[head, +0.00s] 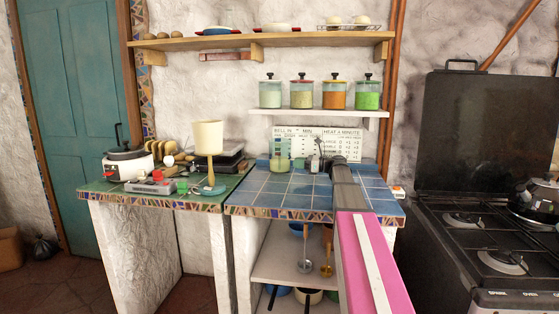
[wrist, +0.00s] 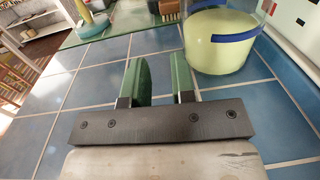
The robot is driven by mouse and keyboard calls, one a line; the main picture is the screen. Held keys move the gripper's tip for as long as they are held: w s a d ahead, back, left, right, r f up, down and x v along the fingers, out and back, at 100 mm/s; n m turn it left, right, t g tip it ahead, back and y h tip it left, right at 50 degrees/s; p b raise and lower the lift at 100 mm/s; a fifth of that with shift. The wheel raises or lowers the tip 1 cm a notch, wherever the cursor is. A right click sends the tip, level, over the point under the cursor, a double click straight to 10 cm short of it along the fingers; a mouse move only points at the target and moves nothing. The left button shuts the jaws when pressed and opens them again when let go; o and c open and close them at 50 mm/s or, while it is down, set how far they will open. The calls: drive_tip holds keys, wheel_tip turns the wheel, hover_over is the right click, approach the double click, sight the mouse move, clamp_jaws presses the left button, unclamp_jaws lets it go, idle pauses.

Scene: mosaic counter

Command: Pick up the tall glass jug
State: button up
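A glass jug (head: 280,158) with pale yellow-green contents stands upright on the blue tiled counter (head: 285,193), near the back wall. In the wrist view the jug (wrist: 222,48), with a blue band around it, stands beyond and to the right of the fingers; its top is cut off. My gripper (wrist: 160,80) has two green fingers, apart, with only blue tiles between them. It is open, empty and not touching the jug. In the head view my arm reaches over the counter and its end is right of the jug; the fingers are hard to make out there.
A lamp (head: 208,150) stands on the green counter to the left, with a white cooker (head: 127,165) and small items. Above are a shelf of lidded jars (head: 334,94) and a printed board (head: 312,139). The front tiles are clear. A stove (head: 480,240) is right.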

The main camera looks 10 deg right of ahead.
drive_tip(key=x, duration=0.8)
drive_tip(key=shift+a+f, duration=0.25)
drive_tip(key=shift+a, duration=0.15)
clamp_jaws()
idle(1.1)
